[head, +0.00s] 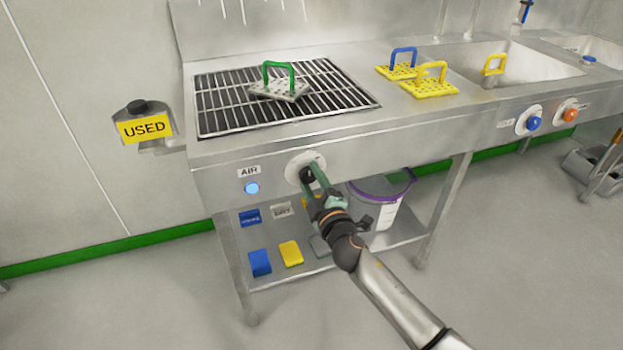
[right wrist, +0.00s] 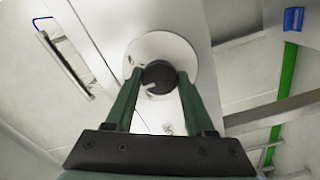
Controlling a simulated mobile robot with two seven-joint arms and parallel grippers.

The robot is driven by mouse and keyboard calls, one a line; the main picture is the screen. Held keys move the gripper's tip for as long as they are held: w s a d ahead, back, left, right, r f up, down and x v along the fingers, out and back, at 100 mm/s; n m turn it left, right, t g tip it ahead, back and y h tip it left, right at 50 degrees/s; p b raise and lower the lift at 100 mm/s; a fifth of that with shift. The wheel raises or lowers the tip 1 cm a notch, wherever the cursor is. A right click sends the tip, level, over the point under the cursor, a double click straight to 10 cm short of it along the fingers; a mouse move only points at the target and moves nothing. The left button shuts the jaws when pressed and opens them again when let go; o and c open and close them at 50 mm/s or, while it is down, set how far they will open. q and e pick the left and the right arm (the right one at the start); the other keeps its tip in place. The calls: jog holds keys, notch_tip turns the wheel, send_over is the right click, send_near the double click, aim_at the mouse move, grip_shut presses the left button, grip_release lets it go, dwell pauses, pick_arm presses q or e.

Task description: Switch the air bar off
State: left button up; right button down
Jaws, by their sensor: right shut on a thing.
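The air bar's switch is a dark round knob (right wrist: 158,77) with a light pointer mark, on a white round plate (right wrist: 178,48) on the steel bench front. In the head view the plate (head: 293,164) sits right of the AIR label (head: 249,172) and a lit blue lamp (head: 252,188). My right gripper (right wrist: 158,84) has its green fingers on both sides of the knob and is shut on it. The gripper (head: 314,176) partly hides the knob in the head view. The pointer's set position is not clear. My left gripper is not in view.
A grate (head: 225,115) with a green-handled perforated plate (head: 283,88) lies on top of the bench. Blue (head: 534,123) and orange (head: 570,115) knobs are farther right. A lower shelf holds a white bucket (head: 388,213) and coloured blocks. A USED sign (head: 145,128) stands left.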

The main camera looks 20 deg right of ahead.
jog(key=n, duration=0.5)
jog(key=shift+p, duration=0.4)
jog(key=shift+n+p, duration=0.3)
jog(key=shift+n, duration=1.5)
jog(key=shift+c, duration=1.3)
grip_release()
jog(key=shift+s, duration=0.1)
jog(key=s, duration=1.2)
jog(key=shift+s+d, duration=0.2)
jog(key=shift+d, duration=0.05)
